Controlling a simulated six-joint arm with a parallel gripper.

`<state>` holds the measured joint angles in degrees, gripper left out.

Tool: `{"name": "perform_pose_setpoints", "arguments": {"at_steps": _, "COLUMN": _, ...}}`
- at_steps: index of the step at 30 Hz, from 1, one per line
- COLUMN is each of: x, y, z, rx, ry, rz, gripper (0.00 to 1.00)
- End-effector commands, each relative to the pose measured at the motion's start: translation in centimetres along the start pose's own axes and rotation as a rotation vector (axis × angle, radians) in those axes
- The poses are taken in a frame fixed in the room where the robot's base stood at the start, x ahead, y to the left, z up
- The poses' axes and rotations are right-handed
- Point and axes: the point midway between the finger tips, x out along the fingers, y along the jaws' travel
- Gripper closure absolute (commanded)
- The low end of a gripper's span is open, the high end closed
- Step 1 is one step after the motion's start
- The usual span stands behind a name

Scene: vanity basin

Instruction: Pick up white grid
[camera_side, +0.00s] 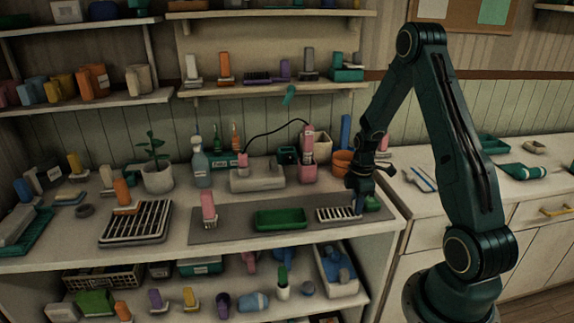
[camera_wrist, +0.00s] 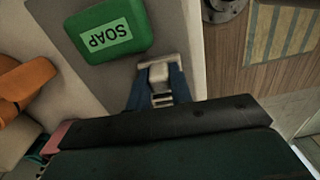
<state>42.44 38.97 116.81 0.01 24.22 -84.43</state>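The white grid (camera_side: 337,214) is a small slotted rack at the right end of the grey mat, beside a green tray. My gripper (camera_side: 359,206) points down at the grid's right end, with its blue fingers low by the mat. In the wrist view the two blue fingers (camera_wrist: 160,92) stand on either side of a pale slotted piece (camera_wrist: 162,99), which looks like the grid's end. Whether they press on it I cannot tell. The rest of the grid is hidden behind the gripper body in that view.
A green soap block (camera_wrist: 108,30) lies close to the fingers. The green tray (camera_side: 280,219) is left of the grid. An orange pot (camera_side: 342,162) and a pink bottle (camera_side: 307,170) stand behind. The counter's right edge is near my gripper.

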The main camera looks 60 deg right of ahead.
Motion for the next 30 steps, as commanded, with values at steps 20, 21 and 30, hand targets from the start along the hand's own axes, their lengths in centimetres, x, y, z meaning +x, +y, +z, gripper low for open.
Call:
{"name": "perform_pose_setpoints", "arguments": {"at_steps": 20, "x": -0.4, "y": 0.0, "z": 0.0, "rx": 0.0, "ry": 0.0, "rz": 0.001, "gripper": 1.0}}
{"name": "perform_pose_setpoints", "arguments": {"at_steps": 21, "x": -0.5, "y": 0.0, "z": 0.0, "rx": 0.0, "ry": 0.0, "rz": 0.001, "gripper": 1.0}}
{"name": "perform_pose_setpoints", "arguments": {"at_steps": 30, "x": -1.1, "y": 0.0, "z": 0.0, "rx": 0.0, "ry": 0.0, "rz": 0.0, "gripper": 1.0}}
